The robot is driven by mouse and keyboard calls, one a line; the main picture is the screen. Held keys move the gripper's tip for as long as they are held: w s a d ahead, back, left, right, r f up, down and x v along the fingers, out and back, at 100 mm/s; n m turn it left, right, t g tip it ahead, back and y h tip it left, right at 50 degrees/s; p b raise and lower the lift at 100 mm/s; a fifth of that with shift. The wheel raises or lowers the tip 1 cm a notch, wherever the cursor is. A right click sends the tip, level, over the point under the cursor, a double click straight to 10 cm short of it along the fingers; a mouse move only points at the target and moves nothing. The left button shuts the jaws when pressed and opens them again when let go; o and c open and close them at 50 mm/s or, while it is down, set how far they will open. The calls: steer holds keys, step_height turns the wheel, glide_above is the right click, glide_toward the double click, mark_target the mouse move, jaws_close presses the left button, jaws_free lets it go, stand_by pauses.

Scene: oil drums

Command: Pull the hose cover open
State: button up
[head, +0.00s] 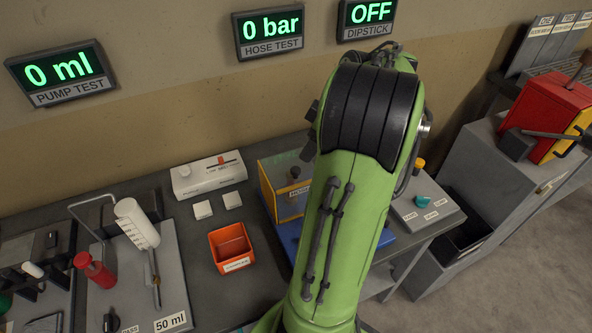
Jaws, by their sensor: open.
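The hose test box (268,190) stands on the bench in the middle of the head view. It has a yellow frame, a label that starts with "HOS" and a front that looks see-through. My green arm hides its right part, so I cannot tell where the cover's handle is or whether the cover is open. A blue base (287,238) shows in front of the box. My gripper is not in view; my own arm hides the area behind it.
A pump stand (131,275) is further left. A red and yellow machine (547,115) stands on the right cabinet.

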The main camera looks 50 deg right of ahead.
mark_target(297, 169)
steer(key=b+x, duration=0.1)
steer(key=x, duration=0.8)
steer(key=shift+f+b, duration=0.1)
steer(key=shift+b, duration=0.3)
steer(key=shift+c, duration=0.5)
jaws_close()
steer(key=shift+d, duration=0.1)
